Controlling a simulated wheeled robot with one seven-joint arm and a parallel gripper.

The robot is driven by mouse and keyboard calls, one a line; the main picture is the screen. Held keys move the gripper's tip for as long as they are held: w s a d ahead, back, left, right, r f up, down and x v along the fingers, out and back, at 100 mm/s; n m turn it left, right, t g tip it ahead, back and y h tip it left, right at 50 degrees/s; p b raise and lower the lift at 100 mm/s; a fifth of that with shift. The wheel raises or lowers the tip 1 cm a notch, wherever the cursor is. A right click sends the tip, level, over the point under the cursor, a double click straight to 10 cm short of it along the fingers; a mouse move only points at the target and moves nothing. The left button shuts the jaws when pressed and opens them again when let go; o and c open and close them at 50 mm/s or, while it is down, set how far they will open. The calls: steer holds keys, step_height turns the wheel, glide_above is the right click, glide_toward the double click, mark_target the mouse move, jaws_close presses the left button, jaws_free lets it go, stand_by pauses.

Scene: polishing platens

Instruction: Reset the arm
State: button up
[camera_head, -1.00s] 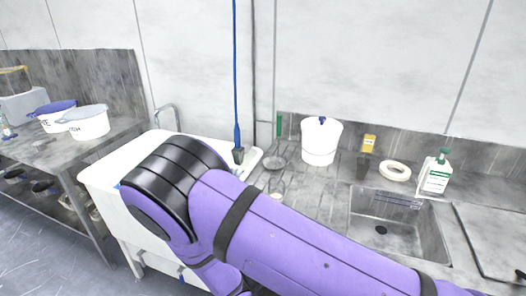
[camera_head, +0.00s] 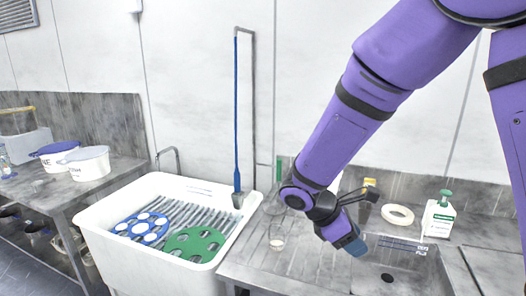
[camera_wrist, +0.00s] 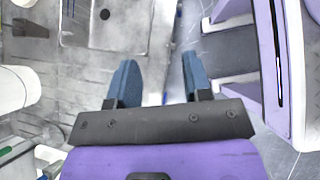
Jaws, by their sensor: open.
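My purple arm reaches down from the upper right in the head view. My gripper (camera_head: 350,243) hangs over the steel counter, near the left edge of the sink basin. In the wrist view my gripper (camera_wrist: 160,85) shows its two blue fingers apart, with nothing between them. Beyond the fingers are the counter's front edge and the floor.
A white tub (camera_head: 105,228) holds a blue disc (camera_head: 141,228) and a green disc (camera_head: 193,243) with round holes. The sink (camera_head: 395,262) is empty.

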steer(key=s+d+r+m+t+y, duration=0.3)
steer(key=s+d+r+m+y, duration=0.1)
steer(key=s+r+m, duration=0.4)
steer(key=s+d+r+m+t+y, duration=0.2)
steer(key=s+d+r+m+y, duration=0.2)
steer(key=s+r+m, duration=0.5)
step_height(320, 180, up, 2)
steer(key=shift+s+d+r+t+y, duration=0.1)
steer(key=shift+s+d+t+y, duration=0.35)
steer(key=shift+d, duration=0.75)
